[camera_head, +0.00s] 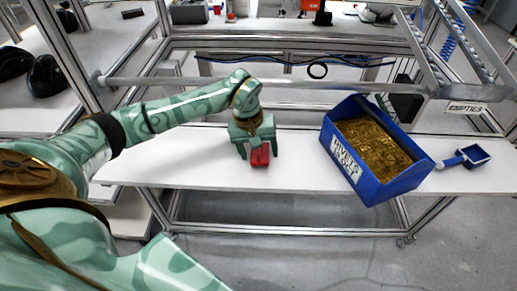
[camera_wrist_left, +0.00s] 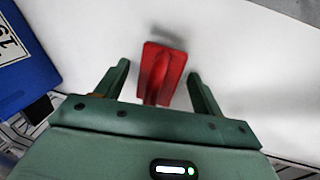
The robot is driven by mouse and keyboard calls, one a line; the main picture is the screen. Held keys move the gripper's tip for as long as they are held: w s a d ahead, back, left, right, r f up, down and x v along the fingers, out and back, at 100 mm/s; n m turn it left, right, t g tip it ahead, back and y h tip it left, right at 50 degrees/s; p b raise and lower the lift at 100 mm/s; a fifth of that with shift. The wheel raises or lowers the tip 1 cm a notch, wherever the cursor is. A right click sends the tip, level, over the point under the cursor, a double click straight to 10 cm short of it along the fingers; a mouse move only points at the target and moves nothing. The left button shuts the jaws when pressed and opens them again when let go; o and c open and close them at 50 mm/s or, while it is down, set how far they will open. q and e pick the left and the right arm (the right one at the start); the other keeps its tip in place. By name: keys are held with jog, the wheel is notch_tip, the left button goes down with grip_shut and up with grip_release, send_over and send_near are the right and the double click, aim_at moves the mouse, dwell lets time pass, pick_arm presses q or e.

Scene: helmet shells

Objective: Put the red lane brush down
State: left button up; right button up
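The red lane brush (camera_head: 261,155) is at the white shelf top, below my left gripper (camera_head: 258,150). In the left wrist view the brush (camera_wrist_left: 162,70) lies between the two green fingers (camera_wrist_left: 161,82), with a gap showing on each side. The left gripper is open around it. Its red block faces the wrist camera, and the end towards the palm is partly hidden. Whether its whole underside rests on the shelf is hard to tell. My right gripper is in neither view.
A blue bin (camera_head: 374,187) of brass-coloured pieces, labelled for rivets, stands to the right on the white shelf (camera_head: 205,172). A small blue scoop (camera_head: 473,155) lies beyond it. A metal rail (camera_head: 270,83) runs behind. The shelf left of the gripper is clear.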

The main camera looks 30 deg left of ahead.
pick_arm(q)
jog(key=shift+r, duration=0.1)
notch_tip(320, 180, up, 12)
jog(key=s+a+p, duration=0.1)
jog(key=a, duration=0.1)
jog(key=shift+p, duration=0.3)
jog(key=shift+s, duration=0.1)
